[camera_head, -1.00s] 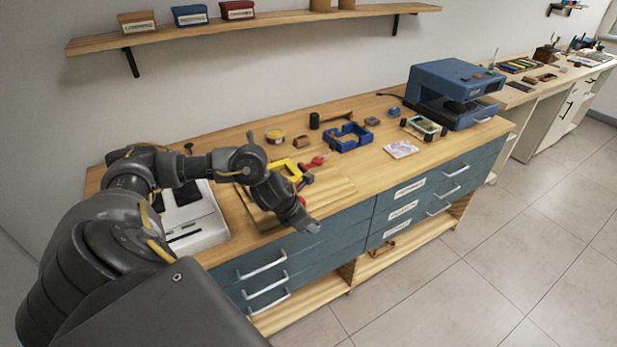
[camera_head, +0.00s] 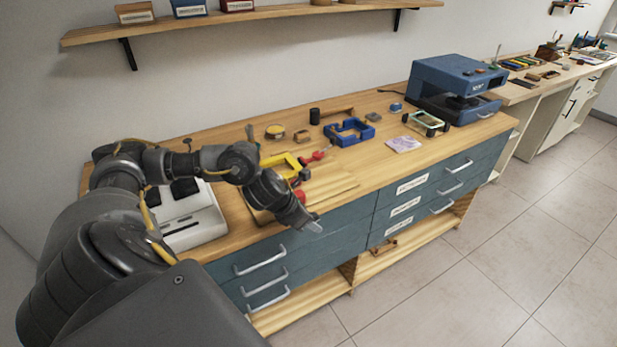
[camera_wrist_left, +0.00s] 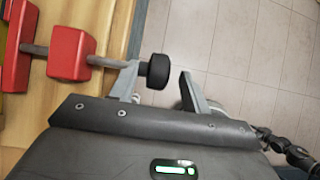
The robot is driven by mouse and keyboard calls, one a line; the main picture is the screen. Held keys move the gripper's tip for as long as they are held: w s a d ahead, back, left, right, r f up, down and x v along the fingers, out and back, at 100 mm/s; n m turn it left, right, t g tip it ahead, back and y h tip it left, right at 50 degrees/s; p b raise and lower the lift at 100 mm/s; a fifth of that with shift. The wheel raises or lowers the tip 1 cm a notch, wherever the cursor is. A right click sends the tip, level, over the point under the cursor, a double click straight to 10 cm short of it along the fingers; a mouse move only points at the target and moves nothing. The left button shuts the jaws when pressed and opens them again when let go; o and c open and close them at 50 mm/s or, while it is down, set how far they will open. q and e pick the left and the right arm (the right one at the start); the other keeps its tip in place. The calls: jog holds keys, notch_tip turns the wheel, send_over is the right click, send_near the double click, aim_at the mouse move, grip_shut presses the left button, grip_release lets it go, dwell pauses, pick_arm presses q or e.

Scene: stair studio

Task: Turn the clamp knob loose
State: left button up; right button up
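The clamp shows in the left wrist view as red blocks (camera_wrist_left: 70,54) on a grey rod. A black knob (camera_wrist_left: 158,71) is at the rod's end, out past the table edge. My left gripper (camera_wrist_left: 160,88) is open, with its fingers apart and the knob between their tips. The knob is close to the left finger and clear of the right one; I cannot tell whether it touches. In the head view my left gripper (camera_head: 312,226) is at the front edge of the workbench, near a red clamp part (camera_head: 300,196). The knob is hidden there. My right gripper is not in view.
A wooden board (camera_head: 335,184) lies at the bench front, with a yellow tool (camera_head: 283,162) on it. A white device (camera_head: 190,215) stands left. A blue frame (camera_head: 350,132) and a blue machine (camera_head: 455,90) stand farther right. Floor in front is clear.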

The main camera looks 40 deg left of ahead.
pick_arm(q)
jog(key=shift+a+r, duration=0.1)
jog(key=shift+r, duration=0.1)
jog(key=shift+r, duration=0.2)
jog(key=v, duration=1)
jog(key=shift+s+b, duration=0.25)
jog(key=shift+b, duration=0.1)
